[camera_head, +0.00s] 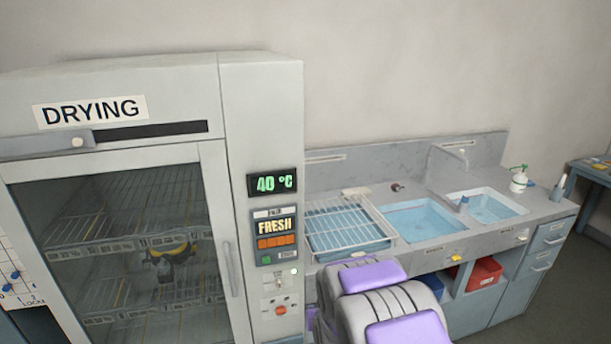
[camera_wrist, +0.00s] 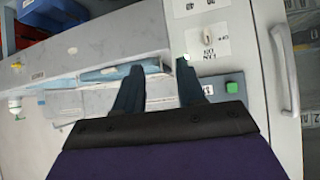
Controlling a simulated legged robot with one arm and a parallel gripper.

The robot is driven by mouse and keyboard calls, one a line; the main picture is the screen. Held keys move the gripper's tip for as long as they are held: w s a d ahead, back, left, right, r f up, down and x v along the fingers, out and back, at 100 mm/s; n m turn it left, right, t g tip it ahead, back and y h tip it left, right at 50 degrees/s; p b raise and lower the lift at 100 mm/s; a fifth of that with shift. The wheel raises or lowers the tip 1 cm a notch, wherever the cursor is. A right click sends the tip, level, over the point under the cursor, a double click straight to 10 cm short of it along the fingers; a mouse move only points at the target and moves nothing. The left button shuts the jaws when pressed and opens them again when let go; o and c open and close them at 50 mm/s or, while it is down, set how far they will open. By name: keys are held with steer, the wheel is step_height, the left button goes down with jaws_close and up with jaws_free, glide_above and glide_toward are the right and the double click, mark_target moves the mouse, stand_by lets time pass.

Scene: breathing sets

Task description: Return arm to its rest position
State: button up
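My gripper (camera_wrist: 158,86) shows in the wrist view with its two dark fingers apart and nothing between them. Beyond the fingers are the sink counter and the side of the drying cabinet, seen turned over. In the head view my arm, grey with purple pads, is at the bottom centre, in front of the counter; the gripper itself is hidden there. The drying cabinet (camera_head: 262,110) stands at the left with its glass door shut. A dark and yellow item (camera_head: 172,258) is on a rack inside. The cabinet display reads 40 °C and FRESH.
The sink counter (camera_head: 455,240) runs right of the cabinet. It holds a wire rack (camera_head: 347,228), two blue basins (camera_head: 425,222) (camera_head: 490,208) and a white bottle (camera_head: 519,181). A red bin (camera_head: 484,273) is on the shelf below. A blue table (camera_head: 590,172) stands at the far right.

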steer(key=s+d+r+g, duration=0.3)
steer(key=s+r+g, duration=0.1)
steer(key=s, duration=1.1)
steer(key=s+d+r+m+g+b, duration=0.1)
steer(key=s+d+r+g, duration=0.2)
steer(key=s+r, duration=0.4)
steer(key=s+d+r+g+h+b, duration=0.1)
steer(key=s+d+r+g, duration=0.2)
steer(key=s, duration=2)
step_height(320, 180, up, 3)
steer(key=shift+s+d+r+g, duration=0.2)
steer(key=shift+s+d+g, duration=0.15)
steer(key=shift+g, duration=0.65)
